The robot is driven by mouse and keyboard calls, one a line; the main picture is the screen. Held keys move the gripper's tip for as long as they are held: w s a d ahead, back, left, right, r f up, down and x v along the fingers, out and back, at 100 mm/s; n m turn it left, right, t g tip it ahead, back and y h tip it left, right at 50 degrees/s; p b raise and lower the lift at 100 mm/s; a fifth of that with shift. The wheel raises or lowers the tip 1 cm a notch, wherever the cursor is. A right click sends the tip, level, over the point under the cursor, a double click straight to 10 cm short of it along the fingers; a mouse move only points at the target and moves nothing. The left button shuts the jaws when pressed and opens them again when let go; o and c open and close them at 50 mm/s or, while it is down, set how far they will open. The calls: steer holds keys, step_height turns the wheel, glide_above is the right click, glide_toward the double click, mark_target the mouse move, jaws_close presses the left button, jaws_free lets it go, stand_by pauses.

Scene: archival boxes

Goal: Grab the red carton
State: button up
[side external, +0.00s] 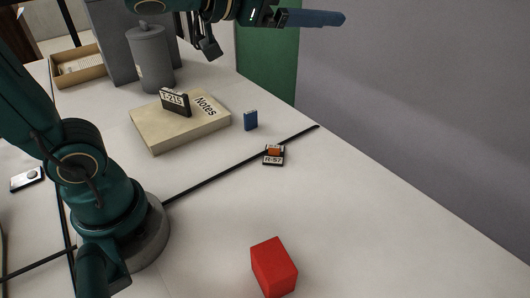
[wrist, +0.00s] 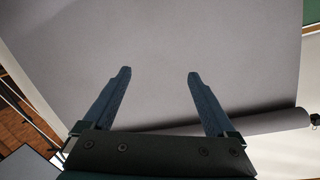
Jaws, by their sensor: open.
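The red carton (side external: 274,267) stands on the white table near the bottom of the side view, with nothing touching it. It does not show in the wrist view. My gripper (side external: 342,19) is high at the top of the side view, above and well away from the carton. In the wrist view my gripper (wrist: 158,74) has its two blue fingers wide apart, with nothing between them.
A beige Notes box (side external: 150,131) carries a black T-215 label block (side external: 174,103). A small blue box (side external: 250,120), an orange piece on an R-57 block (side external: 273,160), and a grey canister (side external: 150,62) stand farther back. A black strip crosses the table. Table around the carton is clear.

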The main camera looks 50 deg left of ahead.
steer(key=d+f+m+g+h, duration=0.1)
steer(key=d+m+g+h, duration=0.1)
steer(key=d+m+h, duration=0.45)
steer(key=m+g+h, duration=0.5)
steer(key=m+g, duration=0.2)
steer(key=g, duration=1)
glide_above(283, 286)
steer(key=a, duration=0.5)
step_height(283, 286, down, 11)
steer(key=f, duration=1)
steer(key=w+f, duration=0.1)
steer(key=f, duration=0.4)
steer(key=shift+d+f, duration=0.1)
steer(key=shift+f, duration=0.1)
steer(key=shift+y, duration=0.25)
steer(key=shift+x, duration=2.55)
jaws_close()
